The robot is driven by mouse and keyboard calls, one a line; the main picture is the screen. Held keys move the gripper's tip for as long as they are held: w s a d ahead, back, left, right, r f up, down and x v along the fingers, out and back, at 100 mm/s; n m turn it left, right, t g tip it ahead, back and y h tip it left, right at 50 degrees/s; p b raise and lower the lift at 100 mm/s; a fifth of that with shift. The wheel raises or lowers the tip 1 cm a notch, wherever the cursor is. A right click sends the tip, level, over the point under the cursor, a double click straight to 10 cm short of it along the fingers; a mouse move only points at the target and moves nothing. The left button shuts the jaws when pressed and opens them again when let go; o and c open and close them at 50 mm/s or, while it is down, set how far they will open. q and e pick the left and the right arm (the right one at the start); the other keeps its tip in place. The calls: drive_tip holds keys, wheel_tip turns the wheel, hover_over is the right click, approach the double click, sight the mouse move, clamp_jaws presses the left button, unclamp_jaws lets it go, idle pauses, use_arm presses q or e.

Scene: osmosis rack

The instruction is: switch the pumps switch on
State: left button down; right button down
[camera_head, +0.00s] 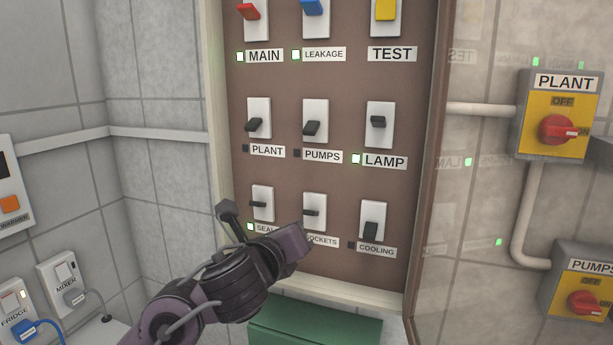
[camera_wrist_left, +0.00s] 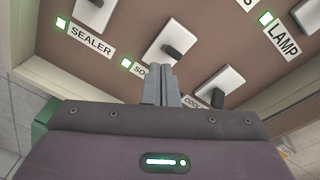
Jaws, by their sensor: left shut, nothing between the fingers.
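The panel's pumps switch (camera_head: 315,122) is a black lever on a white plate in the middle row, above the PUMPS label (camera_head: 322,156). Its lever sits low, and the small indicator (camera_head: 297,153) beside the label is dark. My left gripper (camera_wrist_left: 160,72) is shut and empty in the left wrist view, its tips close to the sockets switch (camera_wrist_left: 172,45); contact cannot be told. In the head view its hand is below the pumps switch, partly covering the SEALER and SOCKETS labels, and its fingertips are hidden. My right gripper is not in view.
The plant switch (camera_head: 258,119) and lamp switch (camera_head: 379,125) flank the pumps switch; the cooling switch (camera_head: 372,222) is lower right. A reflective pane (camera_head: 470,200) stands right of the panel. Yellow PLANT (camera_head: 556,118) and PUMPS (camera_head: 577,283) boxes with red knobs are farther right.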

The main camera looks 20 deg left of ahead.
sight(315, 142)
use_arm(q)
drive_tip(key=s+r+m+t, duration=0.2)
drive_tip(key=r+m, duration=0.4)
drive_tip(key=r, duration=0.3)
drive_tip(key=shift+s+d+r+t, duration=0.3)
drive_tip(key=shift+s+d, duration=0.1)
drive_tip(key=shift+s, duration=0.35)
drive_tip(key=shift+w, duration=0.1)
drive_tip(key=w, duration=0.3)
drive_tip(key=w+p, duration=0.1)
drive_tip(key=w, duration=0.2)
drive_tip(key=w+r, duration=0.1)
drive_tip(key=w, duration=0.2)
drive_tip(key=shift+d+r, duration=0.1)
drive_tip(key=shift+d, duration=0.05)
drive_tip(key=shift+w+r+p, duration=0.35)
drive_tip(key=shift+w+p, duration=0.1)
drive_tip(key=shift+p, duration=0.25)
drive_tip(key=shift+s+r+p, duration=0.3)
drive_tip(key=shift+r+p, duration=0.2)
drive_tip(key=shift+s+r+p, duration=0.25)
drive_tip(key=shift+r+p, duration=0.2)
drive_tip(key=shift+r, duration=0.05)
drive_tip(key=shift+s+r+p, duration=0.3)
drive_tip(key=shift+s+r, duration=0.1)
drive_tip(key=shift+s, duration=0.05)
